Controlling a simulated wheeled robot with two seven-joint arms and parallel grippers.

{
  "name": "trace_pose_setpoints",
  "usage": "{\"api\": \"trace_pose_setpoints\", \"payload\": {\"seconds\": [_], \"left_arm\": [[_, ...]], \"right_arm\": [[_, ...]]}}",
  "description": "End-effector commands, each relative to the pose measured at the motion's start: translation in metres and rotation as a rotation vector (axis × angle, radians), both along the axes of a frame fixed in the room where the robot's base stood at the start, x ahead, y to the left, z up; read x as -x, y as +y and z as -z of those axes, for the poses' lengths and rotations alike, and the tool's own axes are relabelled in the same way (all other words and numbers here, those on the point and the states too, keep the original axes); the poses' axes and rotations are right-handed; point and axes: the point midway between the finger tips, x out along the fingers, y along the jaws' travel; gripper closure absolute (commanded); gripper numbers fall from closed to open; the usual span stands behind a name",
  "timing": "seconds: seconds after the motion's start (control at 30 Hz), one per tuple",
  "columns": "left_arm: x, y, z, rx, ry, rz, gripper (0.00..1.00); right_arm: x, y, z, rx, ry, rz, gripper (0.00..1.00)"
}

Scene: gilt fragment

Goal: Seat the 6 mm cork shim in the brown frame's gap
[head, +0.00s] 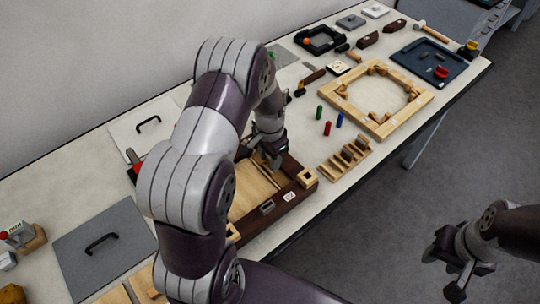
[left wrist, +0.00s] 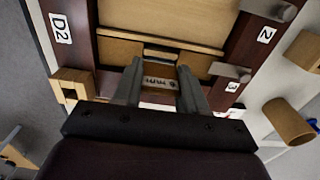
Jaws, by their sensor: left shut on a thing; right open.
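The brown frame (head: 305,190) lies on the table with a light wooden panel inside it. It also shows in the left wrist view (left wrist: 112,18), with tags D2, 2 and 3 on its dark rails. My left gripper (head: 268,158) is low over the frame's far right part. In the left wrist view its fingers (left wrist: 161,88) are closed on a small tan lettered piece (left wrist: 158,84), seemingly the cork shim. The lettering is upside down, and its size is hard to read. I cannot tell whether the piece touches the frame. My right gripper (head: 455,268) is open and empty, beyond the table edge.
A stepped wooden rack (head: 333,172) with brown pieces stands right of the frame. Green, red and blue pegs (head: 327,128) stand behind it. My left arm hides the frame's left part.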

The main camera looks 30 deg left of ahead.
Motion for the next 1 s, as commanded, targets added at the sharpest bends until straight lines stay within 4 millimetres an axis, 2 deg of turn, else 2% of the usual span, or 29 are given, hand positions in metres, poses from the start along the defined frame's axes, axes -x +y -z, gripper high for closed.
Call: {"api": "trace_pose_setpoints", "payload": {"seconds": [1.0], "left_arm": [[0.000,0.000,0.022,0.000,0.000,0.000,0.91]], "right_arm": [[0.000,0.000,0.013,0.000,0.000,0.000,0.57]]}}
